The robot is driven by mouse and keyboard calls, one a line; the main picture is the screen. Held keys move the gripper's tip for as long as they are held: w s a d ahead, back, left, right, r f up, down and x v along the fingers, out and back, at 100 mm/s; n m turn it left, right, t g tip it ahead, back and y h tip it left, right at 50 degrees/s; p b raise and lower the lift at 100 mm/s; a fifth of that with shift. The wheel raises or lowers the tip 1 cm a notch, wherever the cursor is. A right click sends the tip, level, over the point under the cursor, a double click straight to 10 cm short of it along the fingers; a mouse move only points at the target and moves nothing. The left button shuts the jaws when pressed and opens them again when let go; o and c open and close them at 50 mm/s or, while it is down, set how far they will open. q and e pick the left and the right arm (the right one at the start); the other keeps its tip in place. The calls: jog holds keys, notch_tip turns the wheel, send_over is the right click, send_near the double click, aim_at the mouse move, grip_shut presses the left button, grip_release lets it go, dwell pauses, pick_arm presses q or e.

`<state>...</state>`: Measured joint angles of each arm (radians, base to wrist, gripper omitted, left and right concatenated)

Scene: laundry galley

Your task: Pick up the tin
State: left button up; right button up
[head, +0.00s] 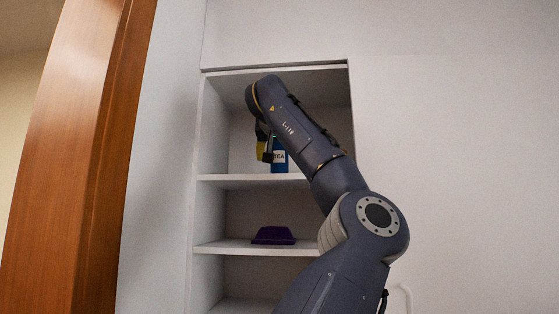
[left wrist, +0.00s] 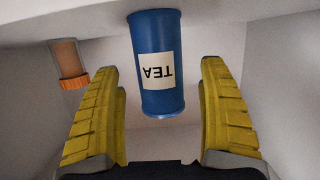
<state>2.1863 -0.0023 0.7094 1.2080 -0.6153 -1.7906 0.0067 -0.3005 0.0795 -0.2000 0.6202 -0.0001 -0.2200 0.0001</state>
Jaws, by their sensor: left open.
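The tin (head: 279,168) is a blue cylinder with a cream TEA label. It stands on an upper shelf of the wall niche, its top partly hidden by my arm in the head view. In the left wrist view the tin (left wrist: 158,35) appears upside down, centred ahead between the fingers. My left gripper (head: 264,148) is at the tin's left side in the head view. Its yellow fingers (left wrist: 162,115) are spread wide, with gaps on both sides of the tin and no visible contact. My right gripper is not in view.
A jar with an orange lid (left wrist: 73,80) stands to one side of the tin in the left wrist view. A purple object (head: 273,236) lies on the shelf below (head: 225,247). The niche's side wall (head: 212,125) bounds the space; a wooden door frame (head: 75,150) is at left.

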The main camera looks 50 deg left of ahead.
pick_arm(q)
jog(key=shift+x, duration=1.1)
jog(key=c, duration=1.5)
jog(key=shift+r, duration=0.2)
jog(key=shift+c, duration=0.2)
jog(key=shift+r, duration=4.75)
jog(key=shift+s, duration=0.1)
